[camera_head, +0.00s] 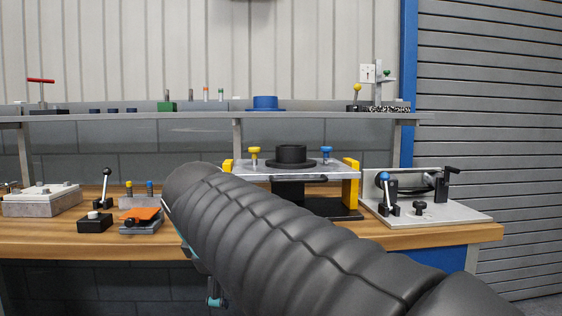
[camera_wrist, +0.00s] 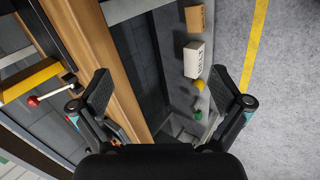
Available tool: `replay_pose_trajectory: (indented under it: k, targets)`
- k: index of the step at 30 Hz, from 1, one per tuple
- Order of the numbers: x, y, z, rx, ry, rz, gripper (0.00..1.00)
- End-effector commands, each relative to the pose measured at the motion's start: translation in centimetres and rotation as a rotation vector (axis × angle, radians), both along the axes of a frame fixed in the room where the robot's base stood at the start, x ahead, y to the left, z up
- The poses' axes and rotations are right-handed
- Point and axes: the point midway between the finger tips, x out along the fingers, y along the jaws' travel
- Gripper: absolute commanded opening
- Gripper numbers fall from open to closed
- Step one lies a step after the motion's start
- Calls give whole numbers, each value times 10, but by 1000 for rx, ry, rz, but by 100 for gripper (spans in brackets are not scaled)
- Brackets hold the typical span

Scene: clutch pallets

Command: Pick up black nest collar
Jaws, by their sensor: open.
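A black collar (camera_head: 291,155), a short cylinder on a wide flange, sits upright on a raised silver plate (camera_head: 245,170) on the workbench in the head view. I take it to be the black nest collar. It does not show in the wrist view. My gripper (camera_wrist: 160,92) is open and empty in the wrist view, its two fingers spread wide near the wooden bench edge. In the head view my dark ribbed arm crosses the front of the bench and hides most of the gripper, which hangs low, apart from the collar.
Yellow (camera_head: 254,151) and blue (camera_head: 326,151) knobs flank the collar, with yellow end blocks (camera_head: 350,182) beside them. A lever fixture (camera_head: 425,205) stands right, and small fixtures stand left. A shelf (camera_head: 200,116) runs behind. The wrist view shows boxes (camera_wrist: 194,59) below the bench edge.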

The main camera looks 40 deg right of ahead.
Motion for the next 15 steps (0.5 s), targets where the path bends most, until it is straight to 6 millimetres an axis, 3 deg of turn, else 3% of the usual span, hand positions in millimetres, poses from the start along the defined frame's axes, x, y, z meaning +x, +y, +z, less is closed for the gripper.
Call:
replay_pose_trajectory:
  k: [1, 6, 12, 15]
  targets:
    - [19, -13, 23, -97, 32, 56, 100]
    - [68, -57, 99, -445, 198, 240, 100]
    - [111, -103, 175, -787, 464, 382, 100]
    - [123, -120, 204, -903, 594, 422, 100]
